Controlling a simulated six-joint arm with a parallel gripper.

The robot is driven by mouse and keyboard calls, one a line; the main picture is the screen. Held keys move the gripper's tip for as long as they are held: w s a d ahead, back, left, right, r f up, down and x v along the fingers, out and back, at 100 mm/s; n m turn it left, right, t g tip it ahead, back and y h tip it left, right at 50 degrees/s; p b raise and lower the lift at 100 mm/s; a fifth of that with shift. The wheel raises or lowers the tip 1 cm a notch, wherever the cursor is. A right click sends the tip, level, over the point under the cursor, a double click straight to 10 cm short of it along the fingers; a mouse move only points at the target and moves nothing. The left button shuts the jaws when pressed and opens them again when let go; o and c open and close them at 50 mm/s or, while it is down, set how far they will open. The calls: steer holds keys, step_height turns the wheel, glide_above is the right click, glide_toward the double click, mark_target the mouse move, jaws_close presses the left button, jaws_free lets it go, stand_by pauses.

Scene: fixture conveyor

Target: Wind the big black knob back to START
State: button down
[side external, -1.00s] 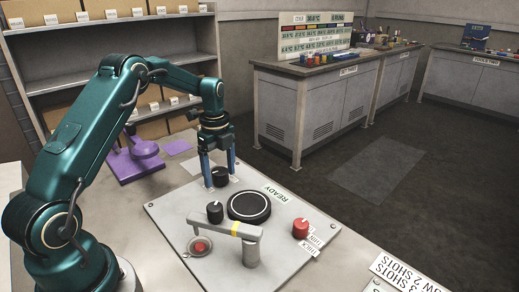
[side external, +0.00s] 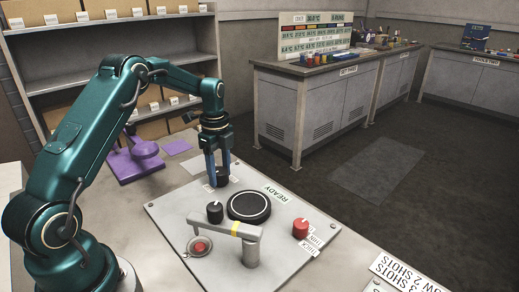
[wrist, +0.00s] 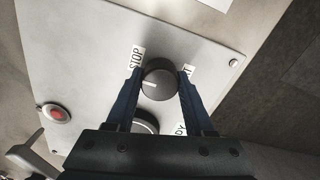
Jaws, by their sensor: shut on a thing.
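The black knob (wrist: 160,78) stands on the grey panel (wrist: 95,55) with a white line on its top pointing left in the wrist view. A STOP label (wrist: 137,58) is to its left. A partly hidden label ending in T (wrist: 187,71) is to its right. My gripper (wrist: 160,80) is shut on the knob, one blue finger on each side. In the side view the same knob (side external: 221,180) is between the fingertips of my gripper (side external: 218,178) at the panel's far edge.
A purple stand (side external: 135,163) is to the left.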

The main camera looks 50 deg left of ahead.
steer(key=n, duration=0.5)
steer(key=shift+r, duration=0.1)
steer(key=n, duration=1.8)
steer(key=shift+n, duration=0.3)
steer(key=n, duration=0.9)
steer(key=shift+d, duration=0.1)
steer(key=shift+n, duration=1.9)
